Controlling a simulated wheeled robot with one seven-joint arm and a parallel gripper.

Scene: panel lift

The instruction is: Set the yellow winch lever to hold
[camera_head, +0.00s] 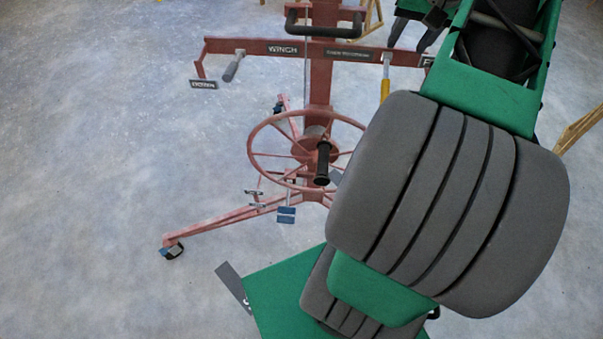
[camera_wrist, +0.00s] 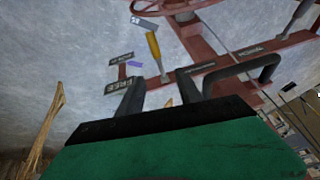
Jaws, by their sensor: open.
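The yellow winch lever (camera_head: 385,88) hangs nearly straight down from the right part of the red crossbar (camera_head: 350,52) in the head view. In the wrist view the lever's yellow handle (camera_wrist: 153,45) shows beyond my fingertips, with its metal shank running to the bar. My gripper (camera_wrist: 170,88) is open, its two dark fingers apart with nothing held between them. It is close to the bar, apart from the handle. A plate reading FREE (camera_wrist: 118,87) is beside the left finger. A second plate (camera_wrist: 121,58) beyond it is too small to read.
A grey-handled lever (camera_head: 234,66) hangs by a DOWN plate (camera_head: 203,85) at the crossbar's left. A black U-shaped handle (camera_head: 324,28) juts from the mast. A red handwheel (camera_head: 300,150) stands lower. Open floor lies left. My arm covers the right side.

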